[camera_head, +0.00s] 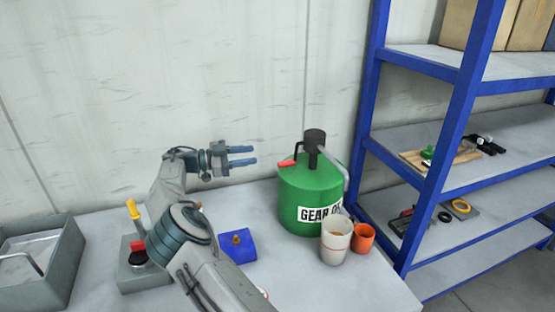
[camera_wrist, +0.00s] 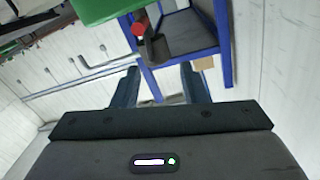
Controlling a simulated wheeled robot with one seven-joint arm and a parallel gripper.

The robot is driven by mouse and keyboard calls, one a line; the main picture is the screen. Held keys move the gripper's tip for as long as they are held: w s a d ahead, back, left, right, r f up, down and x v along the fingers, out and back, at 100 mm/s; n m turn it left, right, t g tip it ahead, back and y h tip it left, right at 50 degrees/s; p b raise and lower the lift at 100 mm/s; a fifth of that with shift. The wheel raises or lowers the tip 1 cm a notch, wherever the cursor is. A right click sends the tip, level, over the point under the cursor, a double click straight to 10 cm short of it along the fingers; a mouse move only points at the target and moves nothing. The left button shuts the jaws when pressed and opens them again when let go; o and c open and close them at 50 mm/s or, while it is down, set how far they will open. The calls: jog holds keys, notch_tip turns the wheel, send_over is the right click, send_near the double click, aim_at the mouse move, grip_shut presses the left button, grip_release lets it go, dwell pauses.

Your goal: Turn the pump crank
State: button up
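A green gear oil can (camera_head: 310,198) stands on the table, with a dark pump head (camera_head: 314,142) on top. A red grip (camera_head: 287,163), apparently the crank's handle, sticks out to the left of the head. A grey spout (camera_head: 338,168) slopes down on the right. My gripper (camera_head: 250,156) is left of the can, level with the pump head, pointing right. Its fingers are parallel and apart, with nothing between them. In the wrist view the can (camera_wrist: 105,8) and red grip (camera_wrist: 138,29) show at the top, beyond the open fingers (camera_wrist: 160,82).
A white cup (camera_head: 336,242) and an orange cup (camera_head: 362,239) stand before the can. A blue block (camera_head: 238,247), a grey box with a yellow-handled lever (camera_head: 134,212) and a grey tray (camera_head: 62,250) are on the table. A blue shelf rack (camera_head: 452,130) stands at right.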

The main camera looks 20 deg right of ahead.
aim_at(282, 163)
notch_tip(282, 163, down, 4)
jog(key=s+a+r+n+t, duration=0.1)
jog(key=s+a+n, duration=0.1)
jog(key=s+n, duration=0.1)
jog(key=shift+n, duration=0.3)
jog(key=d+p, duration=0.5)
jog(key=d, duration=0.7)
jog(key=shift+w+d+f, duration=0.1)
jog(key=shift+d+f, duration=0.05)
jog(key=shift+d, duration=0.25)
jog(key=shift+d+f+p, duration=0.15)
jog(key=shift+d+p, duration=0.15)
jog(key=shift+d, duration=0.3)
grip_shut()
